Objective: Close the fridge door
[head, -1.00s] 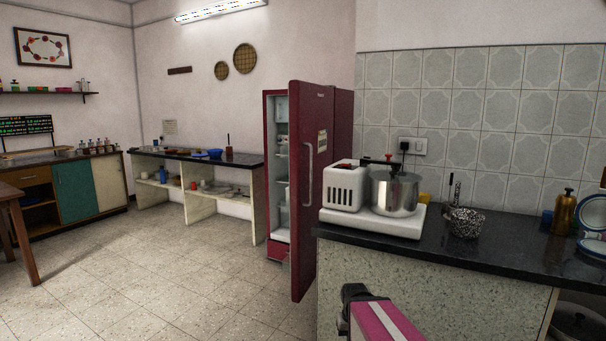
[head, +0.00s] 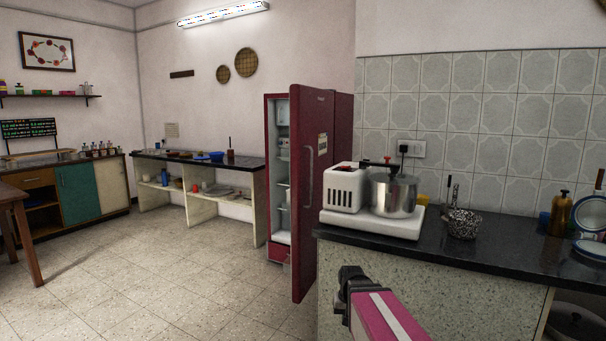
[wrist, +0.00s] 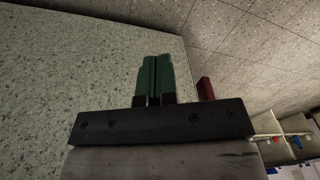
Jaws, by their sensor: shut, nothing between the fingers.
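The red fridge (head: 279,254) stands against the back wall in the head view. Its red door (head: 313,220) is swung open toward me, and the white shelves inside show to its left. The door has a pale vertical handle (head: 309,177). In the wrist view a small red piece (wrist: 206,89), likely the door's edge, shows just right of the fingers. My gripper (wrist: 154,80) is shut and empty, its green fingers side by side. In the head view my gripper (head: 350,274) is in front of the speckled counter side, right of the door and apart from it.
A dark-topped counter (head: 490,250) stands close on the right, with a white mixer base and steel pot (head: 393,195) near its left end. A low shelf unit (head: 225,190) stands left of the fridge. The tiled floor (head: 180,285) at left is clear.

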